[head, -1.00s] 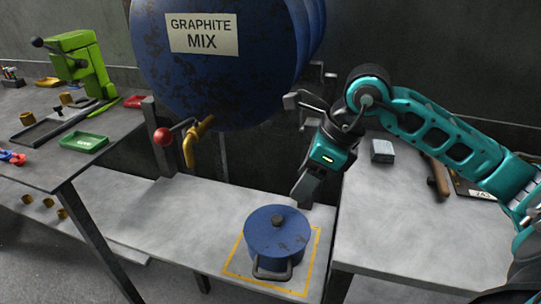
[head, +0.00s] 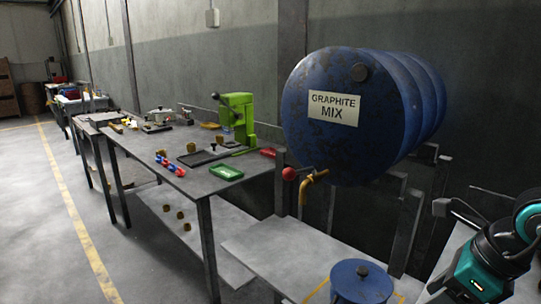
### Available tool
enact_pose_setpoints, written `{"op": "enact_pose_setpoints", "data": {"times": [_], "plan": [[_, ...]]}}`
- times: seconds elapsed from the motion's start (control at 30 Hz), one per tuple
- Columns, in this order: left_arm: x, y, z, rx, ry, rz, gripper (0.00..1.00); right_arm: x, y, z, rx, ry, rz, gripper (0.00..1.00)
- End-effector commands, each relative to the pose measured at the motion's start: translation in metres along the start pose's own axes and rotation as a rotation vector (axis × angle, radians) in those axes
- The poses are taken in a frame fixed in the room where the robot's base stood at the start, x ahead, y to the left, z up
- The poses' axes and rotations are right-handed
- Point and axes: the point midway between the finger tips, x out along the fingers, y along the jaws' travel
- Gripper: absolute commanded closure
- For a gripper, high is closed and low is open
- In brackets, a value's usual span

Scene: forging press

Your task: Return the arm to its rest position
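My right arm shows teal and black at the bottom right corner of the head view. Its gripper (head: 437,292) points down and left and is partly cut off by the lower edge, so its opening cannot be made out. It is to the right of a blue lidded pot (head: 361,284), apart from it in the picture. The pot stands on the low grey bench (head: 285,250), inside a yellow marked outline. My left gripper is not in view.
A big blue drum labelled GRAPHITE MIX (head: 345,115), with a brass tap (head: 306,190) and red-knobbed lever (head: 289,174), hangs over the bench. On the left, a long table (head: 190,180) carries a green press (head: 238,115) and a green tray (head: 226,172). The floor (head: 45,220) at far left is clear.

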Motion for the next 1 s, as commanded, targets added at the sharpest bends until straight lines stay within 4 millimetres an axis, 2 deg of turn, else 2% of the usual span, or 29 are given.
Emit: {"op": "enact_pose_setpoints", "data": {"times": [0.03,0.1,0.23,0.33,0.4,0.47,0.57,0.63,0.7,0.8,0.83,0.9,1.0], "plan": [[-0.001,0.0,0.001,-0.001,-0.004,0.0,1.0,0.022,0.032,0.01,0.044,-0.083,0.168,0.44],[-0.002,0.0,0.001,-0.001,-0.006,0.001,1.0,0.034,0.065,0.028,0.125,-0.202,0.358,0.44],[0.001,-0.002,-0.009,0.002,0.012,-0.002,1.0,0.038,0.112,0.061,0.365,-0.431,0.698,0.44],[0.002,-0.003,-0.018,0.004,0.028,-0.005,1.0,0.034,0.125,0.085,0.65,-0.61,0.944,0.44],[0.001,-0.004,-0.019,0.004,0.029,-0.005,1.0,0.034,0.119,0.095,0.903,-0.726,1.089,0.44],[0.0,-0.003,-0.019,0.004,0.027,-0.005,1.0,0.039,0.106,0.097,1.146,-0.811,1.187,0.44],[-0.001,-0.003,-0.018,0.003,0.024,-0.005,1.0,0.066,0.077,0.082,1.602,-0.914,1.286,0.44],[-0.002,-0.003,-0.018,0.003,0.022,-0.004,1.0,0.098,0.062,0.058,1.951,-0.948,1.304,0.44],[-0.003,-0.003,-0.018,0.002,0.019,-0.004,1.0,0.136,0.057,0.024,2.308,-0.942,1.273,0.44],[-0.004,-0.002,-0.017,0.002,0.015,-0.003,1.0,0.184,0.068,-0.023,2.725,-0.876,1.178,0.44],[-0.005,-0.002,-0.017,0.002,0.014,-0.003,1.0,0.195,0.074,-0.035,-2.785,0.838,-1.129,0.44],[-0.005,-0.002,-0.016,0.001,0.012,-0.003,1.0,0.217,0.09,-0.059,-2.735,0.709,-0.968,0.44],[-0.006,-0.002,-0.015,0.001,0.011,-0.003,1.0,0.236,0.109,-0.081,-2.681,0.588,-0.823,0.44]]}}
